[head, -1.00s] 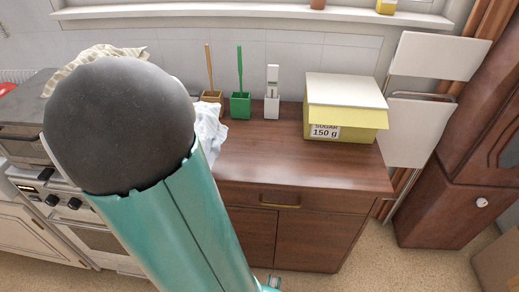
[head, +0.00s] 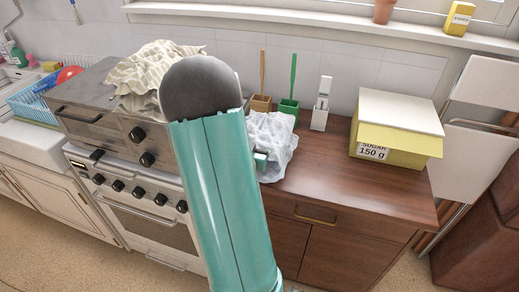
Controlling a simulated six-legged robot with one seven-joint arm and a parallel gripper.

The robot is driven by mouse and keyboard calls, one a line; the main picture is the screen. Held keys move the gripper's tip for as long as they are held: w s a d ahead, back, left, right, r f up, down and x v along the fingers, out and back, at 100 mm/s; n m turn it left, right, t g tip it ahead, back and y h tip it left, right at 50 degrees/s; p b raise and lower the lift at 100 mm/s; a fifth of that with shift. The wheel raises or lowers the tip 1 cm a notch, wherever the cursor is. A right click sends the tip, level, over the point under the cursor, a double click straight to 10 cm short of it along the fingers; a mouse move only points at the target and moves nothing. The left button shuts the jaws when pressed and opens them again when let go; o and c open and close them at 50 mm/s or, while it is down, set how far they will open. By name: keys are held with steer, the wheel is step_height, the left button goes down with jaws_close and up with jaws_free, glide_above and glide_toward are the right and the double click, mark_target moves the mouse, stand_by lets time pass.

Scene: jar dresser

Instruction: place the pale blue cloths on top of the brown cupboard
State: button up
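A pale blue-white cloth (head: 275,135) lies crumpled at the left end of the brown cupboard (head: 335,180), beside the stove. My arm hides its left part, so I cannot tell whether it is one cloth or more. A small teal part of my gripper (head: 261,160) shows at the cloth's lower left edge, appearing to touch or overlap it. The rest of the gripper is hidden behind my arm, and its fingers cannot be made out.
A yellow box (head: 395,140) stands at the cupboard's back right. A brown holder (head: 261,103), a green holder (head: 289,106) and a white dispenser (head: 320,115) stand along the back. A striped beige cloth (head: 150,75) lies on the oven (head: 90,120). The cupboard's middle front is clear.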

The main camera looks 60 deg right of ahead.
steer(key=shift+d+f, duration=0.25)
steer(key=shift+s+d+f, duration=0.1)
steer(key=shift+d+f, duration=0.05)
steer(key=shift+f, duration=0.75)
steer(key=shift+d+f, duration=0.1)
steer(key=shift+f, duration=0.8)
steer(key=shift+f, duration=0.1)
steer(key=o, duration=1.2)
steer(key=shift+c, duration=0.2)
